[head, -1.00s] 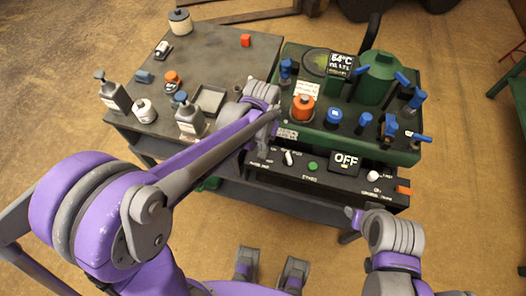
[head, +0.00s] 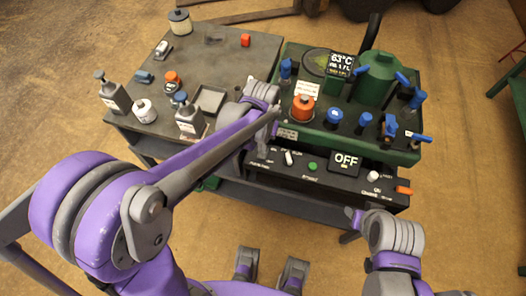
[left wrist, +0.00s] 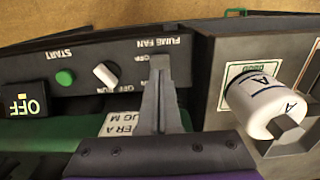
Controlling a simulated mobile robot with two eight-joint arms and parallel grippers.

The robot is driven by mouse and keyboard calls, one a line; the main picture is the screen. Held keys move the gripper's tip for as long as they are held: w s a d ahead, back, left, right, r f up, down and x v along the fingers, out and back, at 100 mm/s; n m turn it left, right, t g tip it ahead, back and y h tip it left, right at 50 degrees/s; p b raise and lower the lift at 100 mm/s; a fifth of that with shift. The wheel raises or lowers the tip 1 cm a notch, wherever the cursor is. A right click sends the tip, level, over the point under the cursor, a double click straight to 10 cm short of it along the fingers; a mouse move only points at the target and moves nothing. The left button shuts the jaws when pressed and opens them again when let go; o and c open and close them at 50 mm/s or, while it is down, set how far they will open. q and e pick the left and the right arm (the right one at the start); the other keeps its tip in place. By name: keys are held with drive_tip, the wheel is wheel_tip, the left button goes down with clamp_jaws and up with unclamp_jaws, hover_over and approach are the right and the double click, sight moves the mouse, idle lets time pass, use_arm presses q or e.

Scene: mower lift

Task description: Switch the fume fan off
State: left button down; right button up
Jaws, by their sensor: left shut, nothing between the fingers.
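The black control panel (head: 330,178) runs along the front of the green-topped machine. Its "FUME FAN" lettering (left wrist: 157,42) shows upside down in the left wrist view, beside my left gripper (left wrist: 160,68). My left gripper's fingers are shut and empty, in front of the panel's fume fan end. In the head view the left gripper (head: 263,150) hangs over the panel's left end. My right gripper (head: 354,215) is low at the right; its jaw state is unclear.
Beside it on the panel are a white knob (left wrist: 106,73), a green START button (left wrist: 65,77) and a display reading OFF (head: 345,163). Another white knob (head: 373,176) and an orange part (head: 403,190) sit further right. Bottles (head: 189,118) stand on the grey bench at left.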

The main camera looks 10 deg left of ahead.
sight(262, 154)
use_arm(q)
drive_tip(key=shift+f+b, duration=1.05)
drive_tip(key=shift+f, duration=0.3)
idle(0.7)
drive_tip(key=shift+r+p, duration=2.45)
drive_tip(key=shift+r, duration=1.15)
drive_tip(key=s+a+r+t+p, duration=0.1)
drive_tip(key=s+a+r+t, duration=0.1)
drive_tip(key=s, duration=0.5)
drive_tip(key=s+a+r+t+p, duration=0.1)
drive_tip(key=s+a+r+t, duration=0.2)
drive_tip(key=s, duration=0.4)
drive_tip(key=shift+a+r, duration=0.45)
drive_tip(key=shift+a, duration=0.35)
